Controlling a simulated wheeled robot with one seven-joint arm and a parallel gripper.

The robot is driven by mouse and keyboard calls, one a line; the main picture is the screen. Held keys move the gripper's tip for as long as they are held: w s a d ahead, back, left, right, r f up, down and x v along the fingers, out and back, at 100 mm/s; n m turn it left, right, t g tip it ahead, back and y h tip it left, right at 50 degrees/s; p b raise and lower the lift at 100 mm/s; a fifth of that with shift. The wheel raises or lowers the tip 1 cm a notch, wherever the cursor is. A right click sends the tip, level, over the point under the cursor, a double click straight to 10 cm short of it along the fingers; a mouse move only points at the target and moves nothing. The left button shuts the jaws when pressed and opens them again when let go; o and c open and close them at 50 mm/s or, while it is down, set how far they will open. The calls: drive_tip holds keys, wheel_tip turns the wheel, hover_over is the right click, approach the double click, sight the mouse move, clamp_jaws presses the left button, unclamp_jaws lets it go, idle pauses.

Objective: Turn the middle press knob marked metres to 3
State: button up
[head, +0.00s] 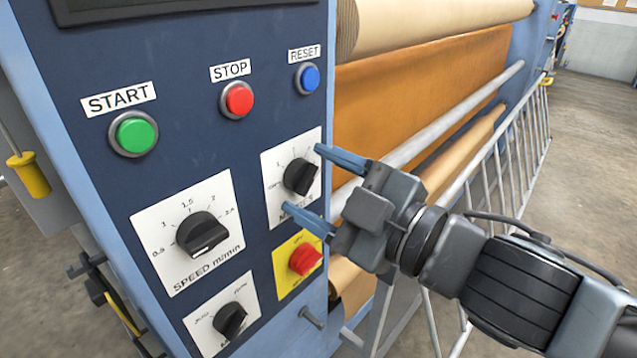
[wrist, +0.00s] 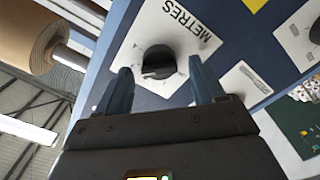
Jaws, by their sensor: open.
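The metres knob (head: 300,177) is a black dial on a white plate on the blue panel, right of the speed knob, its label partly covered by my gripper. In the wrist view the metres knob (wrist: 158,62) sits between the fingertips with the word METRES beside it. My gripper (head: 302,178) is open, its two blue fingers above and below the knob in the head view. I cannot tell whether the fingers touch the knob. The scale numbers are too small or hidden to read, so the setting is unclear.
The speed knob (head: 202,236), a lower black knob (head: 229,320) and a red switch on yellow (head: 304,259) are close by. Green start (head: 134,134), red stop (head: 237,100) and blue reset (head: 307,78) buttons sit above. Rollers and a rail (head: 432,122) stand right of the panel.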

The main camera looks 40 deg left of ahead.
drive_tip(key=d+b, duration=0.1)
drive_tip(key=d, duration=0.6)
drive_tip(key=shift+s+d, duration=0.25)
drive_tip(key=shift+s, duration=0.05)
